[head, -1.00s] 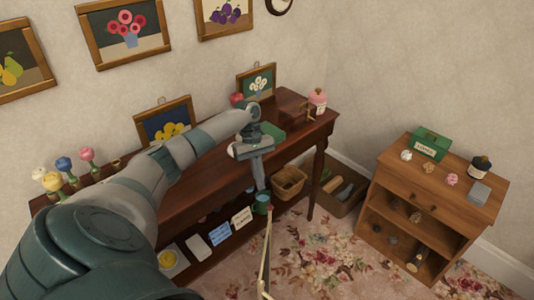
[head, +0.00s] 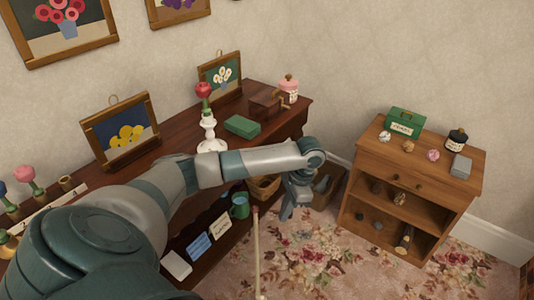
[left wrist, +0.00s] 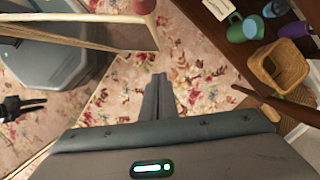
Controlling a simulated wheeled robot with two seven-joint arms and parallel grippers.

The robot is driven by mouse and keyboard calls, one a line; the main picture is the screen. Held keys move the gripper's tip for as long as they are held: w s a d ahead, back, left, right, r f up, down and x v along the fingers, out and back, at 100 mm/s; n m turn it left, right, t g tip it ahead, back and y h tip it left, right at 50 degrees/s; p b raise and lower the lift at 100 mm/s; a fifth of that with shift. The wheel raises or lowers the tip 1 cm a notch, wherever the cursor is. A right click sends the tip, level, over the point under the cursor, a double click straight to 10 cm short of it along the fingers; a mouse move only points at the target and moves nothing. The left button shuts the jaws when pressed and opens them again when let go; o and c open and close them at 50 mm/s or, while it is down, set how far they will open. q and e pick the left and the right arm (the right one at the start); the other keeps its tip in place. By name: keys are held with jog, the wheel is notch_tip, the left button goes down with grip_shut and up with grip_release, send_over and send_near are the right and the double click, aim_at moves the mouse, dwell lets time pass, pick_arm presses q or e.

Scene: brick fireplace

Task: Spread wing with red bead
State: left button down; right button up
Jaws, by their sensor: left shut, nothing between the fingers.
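A thin upright wooden post with a red bead on top (head: 255,211) stands at the bottom middle of the head view, seen nearly edge-on. In the left wrist view a wooden-framed panel (left wrist: 90,42) with pale faces crosses the upper left, and a red bead (left wrist: 145,5) shows at its end by the top edge. My left gripper (head: 285,216) is past the table's front, over the carpet, right of the post. Its fingers (left wrist: 158,82) are shut and empty, pointing toward the floor, apart from the panel.
A basket (head: 264,187) and green mug (head: 240,205) sit below. A small cabinet (head: 425,180) stands right. Flowered carpet (head: 330,260) lies open between.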

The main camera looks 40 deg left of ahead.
dwell(0.3)
pick_arm(q)
jog(key=s+a+f, duration=0.3)
jog(key=s+f, duration=0.2)
jog(key=f, duration=0.4)
jog(key=shift+s+a+f+p, duration=0.2)
jog(key=shift+s+f+p, duration=0.05)
jog(key=shift+f+p, duration=0.05)
pick_arm(e)
jog(key=shift+w+a+f, duration=0.1)
jog(key=shift+w, duration=0.1)
